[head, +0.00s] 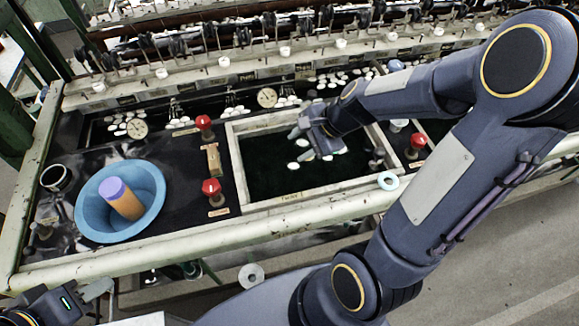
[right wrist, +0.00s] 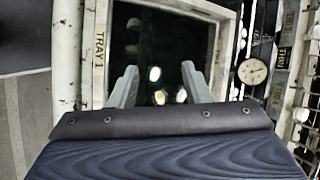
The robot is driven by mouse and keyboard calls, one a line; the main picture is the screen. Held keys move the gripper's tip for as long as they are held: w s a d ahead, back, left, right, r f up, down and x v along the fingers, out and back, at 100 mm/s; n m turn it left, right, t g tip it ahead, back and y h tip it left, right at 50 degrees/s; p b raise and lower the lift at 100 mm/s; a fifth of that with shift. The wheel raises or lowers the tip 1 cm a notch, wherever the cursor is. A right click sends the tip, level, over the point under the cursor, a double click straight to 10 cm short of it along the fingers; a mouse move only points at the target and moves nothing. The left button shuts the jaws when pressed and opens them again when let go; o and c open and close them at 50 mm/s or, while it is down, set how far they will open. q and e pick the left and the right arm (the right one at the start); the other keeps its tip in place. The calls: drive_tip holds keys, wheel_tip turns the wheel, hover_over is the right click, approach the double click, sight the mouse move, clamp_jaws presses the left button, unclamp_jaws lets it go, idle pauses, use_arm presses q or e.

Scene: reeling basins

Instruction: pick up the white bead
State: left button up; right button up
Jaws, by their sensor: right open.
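Several small white oval pieces lie in the dark basin under my right gripper, and I cannot tell which is the white bead. One white piece (head: 293,166) is left of the fingers in the head view. In the right wrist view a round white piece (right wrist: 155,74) shows between the fingertips, with another white piece (right wrist: 181,96) nearer the right finger. My right gripper (head: 308,143) is open over the basin; its spread fingers (right wrist: 159,69) hold nothing. My left gripper (head: 80,298) is at the lower left, away from the basin, its jaws only partly visible.
The basin has a pale raised frame (head: 236,157). Red knobs (head: 211,187) stand beside it. A blue bowl (head: 90,222) holding an orange cylinder (head: 125,205) is at left. A pale ring (head: 388,181) lies on the front rim. Reeling fittings and a dial (head: 267,97) are behind.

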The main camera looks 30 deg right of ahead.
sight(295, 164)
drive_tip(key=w+f+m, duration=0.2)
drive_tip(key=f, duration=0.3)
drive_tip(key=w+d+f+m+h+b, duration=0.1)
drive_tip(key=f+m, duration=0.1)
drive_tip(key=f, duration=0.4)
drive_tip(key=w+d+f+m+g, duration=0.1)
drive_tip(key=w+f+m, duration=0.1)
drive_tip(key=f, duration=0.3)
drive_tip(key=shift+w+d+f+h+b, duration=0.25)
drive_tip(key=shift+w+h+b, duration=0.1)
drive_tip(key=shift+h, duration=0.05)
drive_tip(key=c, duration=0.7)
